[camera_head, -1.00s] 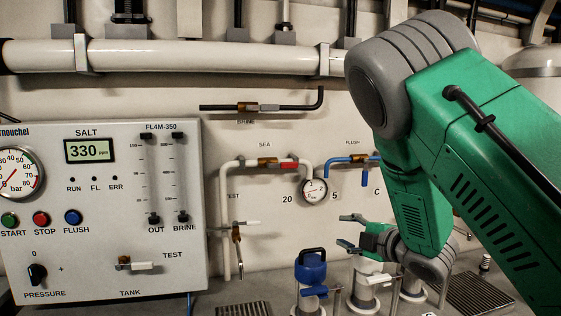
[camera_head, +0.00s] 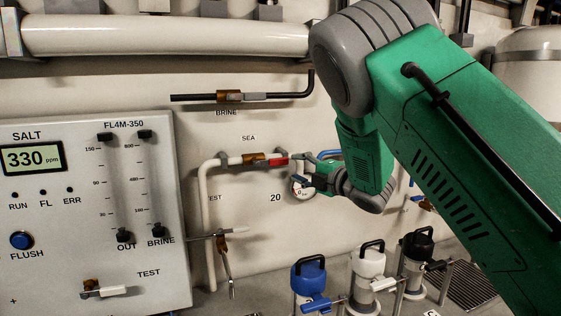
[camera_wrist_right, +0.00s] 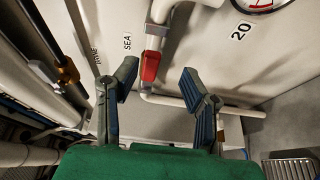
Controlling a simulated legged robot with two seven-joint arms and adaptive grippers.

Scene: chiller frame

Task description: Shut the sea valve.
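The sea valve (camera_head: 256,160) has a brass body and a red handle (camera_head: 278,161). It sits on the white pipe under the SEA label, and the handle lies along the pipe. My right gripper (camera_head: 300,170) is just right of the handle, in front of the small gauge. In the right wrist view, its two fingers (camera_wrist_right: 159,74) are spread wide and empty. The red handle (camera_wrist_right: 150,67) shows ahead, in the gap between them and nearer the left finger. I see no contact. My left gripper is in neither view.
The brine valve (camera_head: 230,97) on a black pipe is above. A test valve (camera_head: 226,234) is below, beside the control panel (camera_head: 75,220). The gauge (camera_head: 303,188) is close to my gripper. Blue, white and black-topped canisters (camera_head: 309,275) stand below right.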

